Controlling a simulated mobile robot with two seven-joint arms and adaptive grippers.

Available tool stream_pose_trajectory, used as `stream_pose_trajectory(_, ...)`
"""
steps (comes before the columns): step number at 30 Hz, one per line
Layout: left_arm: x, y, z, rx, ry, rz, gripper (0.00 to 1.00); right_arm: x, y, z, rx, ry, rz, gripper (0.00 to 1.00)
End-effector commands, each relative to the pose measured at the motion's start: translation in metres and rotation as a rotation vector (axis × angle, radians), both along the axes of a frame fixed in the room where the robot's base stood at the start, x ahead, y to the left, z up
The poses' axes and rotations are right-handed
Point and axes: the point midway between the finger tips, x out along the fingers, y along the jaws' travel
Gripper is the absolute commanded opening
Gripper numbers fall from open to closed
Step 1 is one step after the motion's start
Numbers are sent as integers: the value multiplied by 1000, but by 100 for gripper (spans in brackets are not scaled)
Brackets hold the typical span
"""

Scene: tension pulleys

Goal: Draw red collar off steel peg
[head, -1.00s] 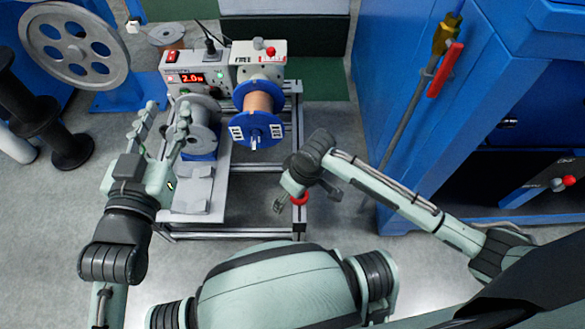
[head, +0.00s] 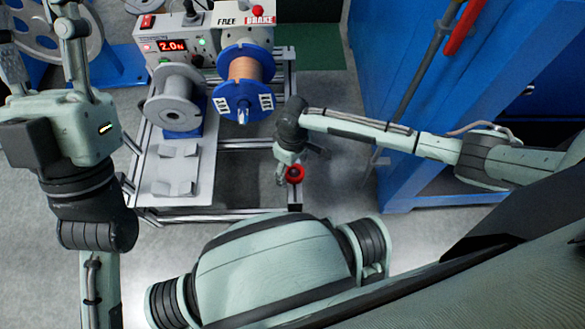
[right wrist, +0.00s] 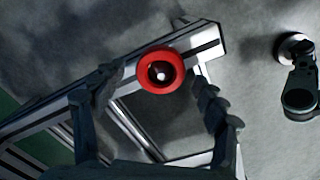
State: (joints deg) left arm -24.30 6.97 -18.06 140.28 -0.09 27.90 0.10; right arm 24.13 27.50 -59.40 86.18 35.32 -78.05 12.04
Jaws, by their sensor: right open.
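The red collar (right wrist: 147,82) sits around the steel peg (right wrist: 161,74), which shows as a bright tip in its dark centre. They are at the end of an aluminium frame rail. The collar also shows in the head view (head: 296,173), partly beside my right gripper (head: 290,171). In the right wrist view my right gripper (right wrist: 158,95) is open, one finger on each side of the collar, with visible gaps and no clear contact. My left gripper (head: 38,40) is at the upper left of the head view, fingers spread and empty, well away from the collar.
A grey spool (head: 176,98) and a copper-wire spool with blue flanges (head: 243,85) stand on the frame behind the collar. A control box (head: 180,45) reads 2.0. A blue cabinet (head: 400,100) stands to the right. Grey floor is open around the frame.

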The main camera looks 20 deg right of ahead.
Motion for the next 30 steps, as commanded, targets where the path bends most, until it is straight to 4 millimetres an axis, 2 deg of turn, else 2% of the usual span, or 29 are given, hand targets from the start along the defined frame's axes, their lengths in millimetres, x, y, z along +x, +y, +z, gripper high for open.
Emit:
stream_pose_trajectory(10, -3, 2, 2, -6, -21, 2, 40, 0, 0, -4, 1, -1, 0, 71)
stream_pose_trajectory(22, -3, 2, 2, -6, -20, 2, 40, 0, 0, -4, 1, -1, 0, 22)
stream_pose_trajectory(30, -2, 1, 4, -6, -19, 1, 40, 0, 0, -2, 1, -1, 0, 19)
